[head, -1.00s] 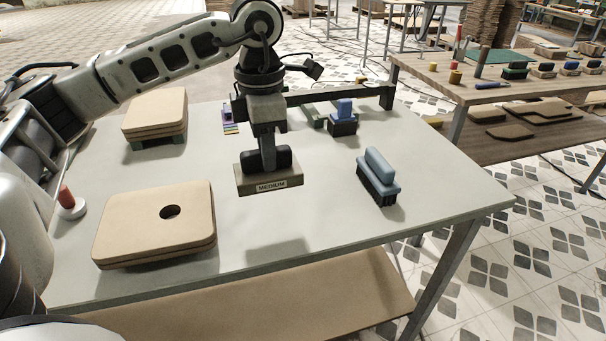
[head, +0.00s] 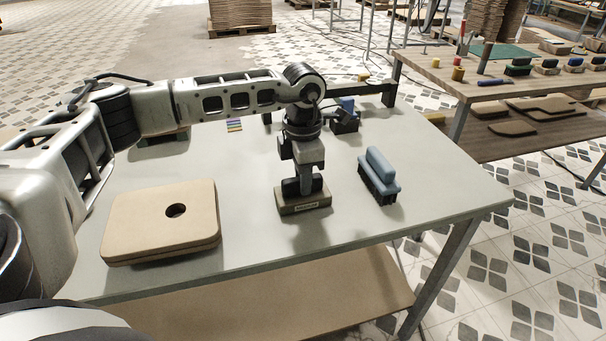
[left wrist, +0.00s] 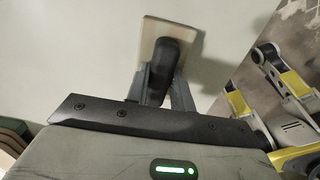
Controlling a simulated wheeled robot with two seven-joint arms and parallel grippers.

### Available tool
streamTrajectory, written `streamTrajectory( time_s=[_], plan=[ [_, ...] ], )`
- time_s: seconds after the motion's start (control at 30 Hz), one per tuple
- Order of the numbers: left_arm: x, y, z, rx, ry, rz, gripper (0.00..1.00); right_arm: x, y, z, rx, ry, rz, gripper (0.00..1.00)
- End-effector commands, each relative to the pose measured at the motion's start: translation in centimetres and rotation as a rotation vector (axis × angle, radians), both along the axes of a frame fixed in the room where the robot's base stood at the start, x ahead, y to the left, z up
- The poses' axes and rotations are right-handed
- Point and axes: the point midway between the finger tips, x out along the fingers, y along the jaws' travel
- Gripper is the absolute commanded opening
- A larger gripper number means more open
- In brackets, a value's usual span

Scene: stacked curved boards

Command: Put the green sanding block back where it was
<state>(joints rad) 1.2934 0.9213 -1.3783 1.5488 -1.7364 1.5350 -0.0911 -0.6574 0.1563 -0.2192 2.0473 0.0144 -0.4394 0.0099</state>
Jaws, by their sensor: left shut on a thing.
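My left gripper (head: 303,184) is shut on the black handle of a sanding block (head: 304,208). The block has a flat olive-tan base with a label on its front side, and looks more tan than bright green. It is upright, on or just above the pale table (head: 262,255); I cannot tell if it touches. In the left wrist view the block (left wrist: 193,38) shows as a tan plate beyond the dark handle between the fingers (left wrist: 163,75). My right gripper is not in view.
A blue-handled brush (head: 379,176) stands right of the held block. Stacked boards with a hole (head: 150,228) lie to the left. Another blue-handled brush (head: 345,118) is behind, partly hidden by my arm. A side bench (head: 440,75) holds several small tools. The front table area is clear.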

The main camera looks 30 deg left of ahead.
Motion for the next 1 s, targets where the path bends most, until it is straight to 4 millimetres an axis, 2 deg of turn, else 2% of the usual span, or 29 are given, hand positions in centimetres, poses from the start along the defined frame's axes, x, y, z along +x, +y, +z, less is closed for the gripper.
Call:
streamTrajectory(
  time_s=[0.17, 0.2, 0.27, 0.53, 0.67, 0.77, 1.0],
  plan=[
    [0.0, 0.0, -0.3, 0.000, 0.000, -0.001, 0.00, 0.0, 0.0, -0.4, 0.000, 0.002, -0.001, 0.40],
    [0.0, 0.0, -0.3, 0.000, 0.000, -0.001, 0.29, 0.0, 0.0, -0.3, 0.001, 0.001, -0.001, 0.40],
    [0.0, 0.0, -0.2, 0.000, 0.000, 0.000, 0.45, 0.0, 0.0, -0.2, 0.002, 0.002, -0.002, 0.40],
    [0.0, 0.0, -0.1, 0.000, 0.000, 0.000, 0.45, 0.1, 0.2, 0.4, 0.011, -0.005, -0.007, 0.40],
    [0.0, 0.0, 0.6, 0.000, -0.001, 0.000, 0.45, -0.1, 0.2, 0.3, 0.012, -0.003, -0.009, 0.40],
    [0.1, 0.0, 2.1, 0.000, -0.004, -0.001, 0.45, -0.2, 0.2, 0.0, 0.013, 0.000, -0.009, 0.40],
    [0.1, -0.1, 7.3, -0.001, -0.004, -0.001, 0.45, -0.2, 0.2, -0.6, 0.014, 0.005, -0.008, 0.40]
  ],
)
